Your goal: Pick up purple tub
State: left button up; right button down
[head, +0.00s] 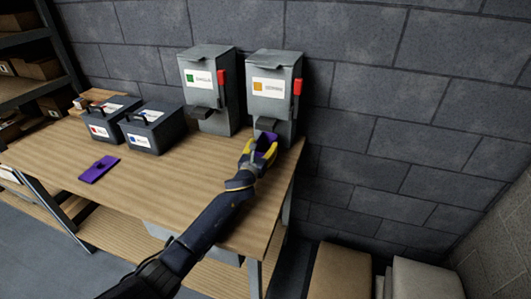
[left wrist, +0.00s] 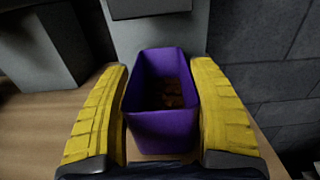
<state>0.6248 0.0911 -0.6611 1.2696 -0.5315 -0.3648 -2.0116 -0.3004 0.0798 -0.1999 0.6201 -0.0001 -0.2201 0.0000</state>
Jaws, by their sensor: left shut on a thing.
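The purple tub (left wrist: 161,129) is an open rectangular container with some brown pieces inside, seen in the left wrist view between the two yellow fingers. My left gripper (head: 260,152) is shut on the tub, with a finger along each side; it also shows in the left wrist view (left wrist: 163,112). In the head view the tub (head: 265,140) is partly hidden by the fingers, in front of the right grey dispenser (head: 272,100) with the orange label. A flat purple lid (head: 99,169) with a small knob lies on the table at the left. My right gripper is not seen.
A second grey dispenser (head: 208,92) with a green label stands left of the first; both have red levers. Two dark boxes with handles, one (head: 113,118) red-labelled and one (head: 153,130) blue-labelled, stand left of them. The wooden table (head: 150,195) is clear at its front middle.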

pick_arm(q)
jog(key=c, duration=0.6)
jog(key=shift+c, duration=0.6)
jog(key=shift+r, duration=0.1)
